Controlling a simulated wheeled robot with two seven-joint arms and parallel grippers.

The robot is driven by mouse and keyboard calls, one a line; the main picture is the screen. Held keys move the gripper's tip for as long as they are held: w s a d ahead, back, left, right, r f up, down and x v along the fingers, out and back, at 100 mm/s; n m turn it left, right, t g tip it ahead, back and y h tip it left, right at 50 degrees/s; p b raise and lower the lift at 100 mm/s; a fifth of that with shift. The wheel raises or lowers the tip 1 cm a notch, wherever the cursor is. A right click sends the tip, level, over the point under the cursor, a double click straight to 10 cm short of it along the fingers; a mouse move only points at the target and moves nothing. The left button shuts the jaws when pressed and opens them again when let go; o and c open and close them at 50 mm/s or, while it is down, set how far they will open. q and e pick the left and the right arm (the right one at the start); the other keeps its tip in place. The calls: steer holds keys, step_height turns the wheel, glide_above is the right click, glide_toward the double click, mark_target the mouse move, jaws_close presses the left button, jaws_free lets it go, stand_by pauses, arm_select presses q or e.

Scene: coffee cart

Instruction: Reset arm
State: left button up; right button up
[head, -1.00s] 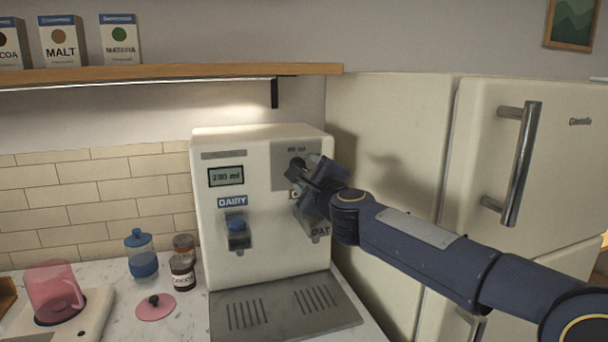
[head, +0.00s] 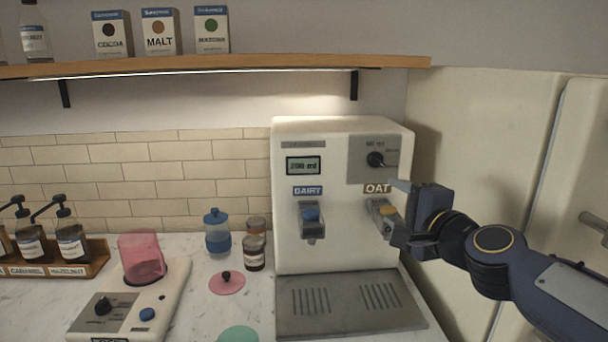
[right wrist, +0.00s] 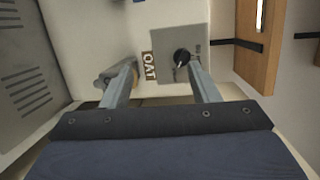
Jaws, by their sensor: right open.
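My right gripper (head: 391,206) is open and empty at the right side of the white milk dispenser (head: 345,255). Its fingers point at the dispenser front near the OAT label (head: 377,188), and its lower finger partly covers the oat spout (head: 382,212). In the right wrist view the two fingers (right wrist: 161,75) stand wide apart, with the OAT label and the black dial (right wrist: 181,57) seen between and beyond them. In the head view the dial (head: 376,159) is clear of the gripper. My left gripper is not in view.
The dairy spout (head: 311,218) is left of the oat one, above the drip tray (head: 350,315). A blue-lidded jar (head: 217,236), a pink lid (head: 227,283), a blender base (head: 125,305) and a syrup rack (head: 50,268) stand left. A shelf (head: 220,66) runs above; a fridge (head: 480,140) is at right.

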arm_select(q)
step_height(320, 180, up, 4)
steer(key=p, duration=0.3)
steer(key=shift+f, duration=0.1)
arm_select(e)
steer(key=s+f+n+g, duration=0.5)
steer(key=s+f+n, duration=0.2)
steer(key=s+f, duration=0.4)
steer(key=s+d+f+n+g, duration=0.1)
steer(key=s+f+n+g, duration=0.4)
steer(key=s+f, duration=0.6)
steer(key=s+n, duration=0.2)
steer(key=s, duration=0.5)
steer(key=shift+s+d+f+g+h, duration=0.2)
steer(key=shift+d+g+h, duration=0.1)
steer(key=shift+g, duration=0.1)
